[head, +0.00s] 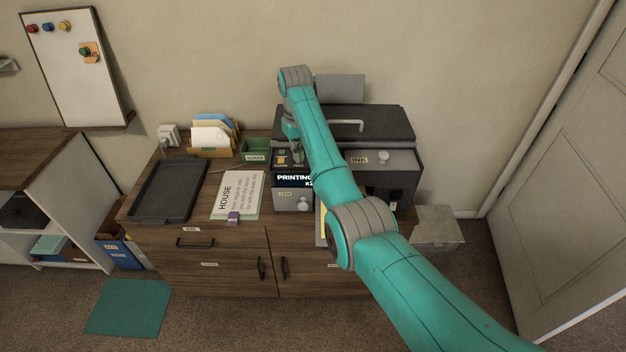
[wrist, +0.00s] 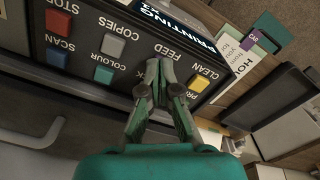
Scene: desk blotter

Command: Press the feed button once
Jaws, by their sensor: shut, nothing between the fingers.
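The printer (head: 395,190) is a dark machine on the wooden cabinet. Its control panel (wrist: 88,55) fills the left of the wrist view, upside down. The FEED label (wrist: 168,51) shows beside my fingertips, and the feed button is hidden behind them. My gripper (wrist: 158,72) is shut and empty, with its fingertips at the feed button's place. I cannot tell whether they touch it. In the head view my gripper (head: 297,158) is over the panel, partly hidden by my arm. The display (wrist: 178,22) reads PRINTING.
Close to my fingertips are the yellow CLEAN button (wrist: 199,83) and the grey COPIES button (wrist: 113,45). A black tray (head: 168,190), a HOUSE sheet (head: 238,194) and an envelope holder (head: 212,137) are on the cabinet's left.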

